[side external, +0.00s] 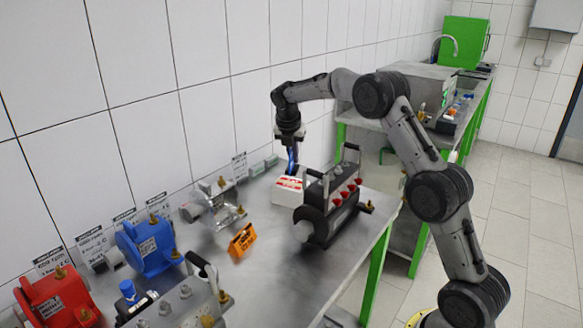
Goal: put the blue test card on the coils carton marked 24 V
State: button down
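My gripper (291,150) points down above the bench and is shut on the thin blue test card (293,158), which hangs on edge, partly covered by the dark fingers. A white carton with red markings (287,191) sits on the bench right below. The card's lower end is close above the carton's top; I cannot tell whether they touch. The carton's print is too small to read, so its 24 V mark cannot be confirmed.
A black device with red knobs and upright handles (330,205) stands close to the right of the carton. An orange box (242,240) lies nearer the camera. A silver pump (214,205), a blue pump (150,245) and a red pump (58,300) line the wall.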

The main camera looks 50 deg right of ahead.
aim_at(291, 167)
jog(key=shift+w+d+f, duration=0.2)
jog(key=shift+w+f, duration=0.1)
jog(key=shift+f, duration=0.1)
jog(key=shift+w+f, duration=0.2)
jog(key=shift+f, duration=1.55)
jog(key=shift+f, duration=0.15)
jog(key=c, duration=1.1)
grip_release()
jog(key=shift+o, duration=0.2)
